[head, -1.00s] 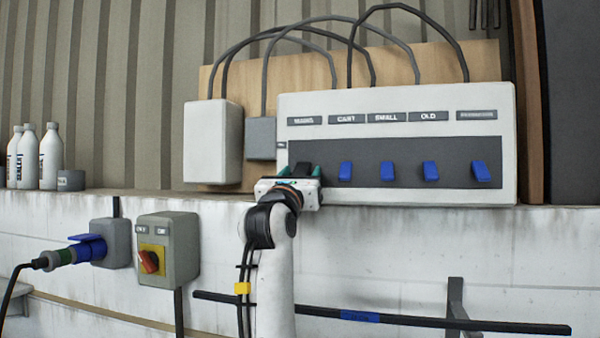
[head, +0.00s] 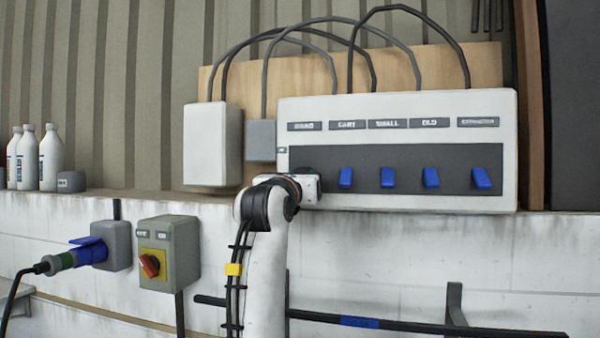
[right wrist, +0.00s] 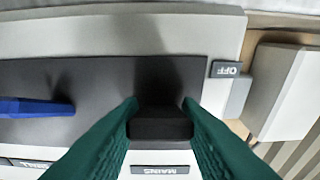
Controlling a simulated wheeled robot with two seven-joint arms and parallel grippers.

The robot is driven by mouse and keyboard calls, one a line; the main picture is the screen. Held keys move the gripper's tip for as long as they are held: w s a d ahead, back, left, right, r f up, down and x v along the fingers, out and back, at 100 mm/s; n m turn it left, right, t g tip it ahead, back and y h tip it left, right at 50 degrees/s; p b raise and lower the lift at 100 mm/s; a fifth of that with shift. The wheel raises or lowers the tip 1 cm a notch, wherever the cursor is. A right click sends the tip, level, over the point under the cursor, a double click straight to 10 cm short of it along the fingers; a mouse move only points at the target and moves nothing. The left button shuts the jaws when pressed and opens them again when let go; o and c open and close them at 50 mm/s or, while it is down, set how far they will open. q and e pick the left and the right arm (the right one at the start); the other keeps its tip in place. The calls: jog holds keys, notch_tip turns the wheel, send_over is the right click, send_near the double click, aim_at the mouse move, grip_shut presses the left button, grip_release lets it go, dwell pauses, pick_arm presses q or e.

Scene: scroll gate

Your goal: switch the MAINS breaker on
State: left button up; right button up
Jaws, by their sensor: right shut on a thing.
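The MAINS breaker's black lever (right wrist: 160,124) stands between the teal fingers of my right gripper (right wrist: 162,112) in the right wrist view, just by the MAINS label (right wrist: 160,170). The gripper is shut on it. In the head view my right gripper (head: 300,186) is at the left end of the dark switch strip of the white breaker panel (head: 400,105), mostly hiding the lever. An OFF label (right wrist: 226,69) shows beside the strip in the wrist view. I cannot tell the lever's exact setting. My left gripper is not in view.
Several blue levers (head: 388,177) line the strip to the right. A pale box (head: 212,145) and a small grey box (head: 261,140) are left of the panel. Below are a rotary switch (head: 150,264) and a blue plug (head: 90,249). White bottles (head: 51,158) stand on the ledge.

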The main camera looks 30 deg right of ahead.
aim_at(304, 168)
notch_tip(304, 168, up, 4)
jog(key=g+y+p, duration=0.4)
jog(key=y+p, duration=0.1)
jog(key=p, duration=0.4)
jog(key=shift+a+f+y, duration=0.1)
jog(key=shift+y, duration=0.2)
jog(key=shift+g+y+p, duration=0.3)
jog(key=shift+g+p, duration=0.05)
jog(key=shift+g, duration=0.15)
jog(key=shift+r+g+y, duration=0.25)
jog(key=shift+g+y, duration=0.25)
jog(key=shift+w+d+r+g+y+p, duration=0.2)
jog(key=shift+d+g+y+p, duration=0.2)
jog(key=shift+g+y, duration=0.4)
jog(key=o, duration=0.9)
jog(key=shift+o, duration=0.4)
